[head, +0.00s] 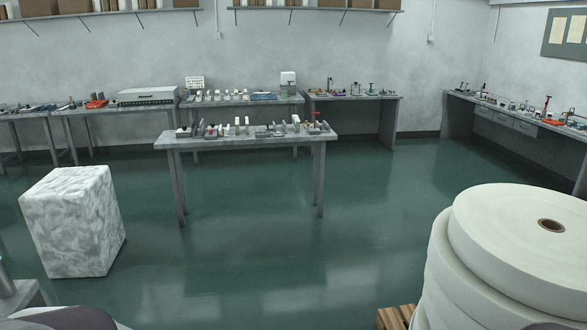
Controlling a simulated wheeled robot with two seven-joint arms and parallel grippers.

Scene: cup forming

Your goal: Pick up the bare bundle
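I cannot pick out the bare bundle for certain. A large white block with a mottled, wrapped-looking surface (72,222) stands on the floor at the left. The grey table in the middle (240,140) carries many small items, among them several upright cream pieces (242,124) near its centre. These are too small to tell whether one is a bundle. Neither of my grippers can be made out in the head view.
Large white paper rolls (520,240) are stacked at the right front, by a wooden pallet (396,318). Benches with small items line the back wall and the right wall (520,115). The green floor (270,250) before the middle table is clear.

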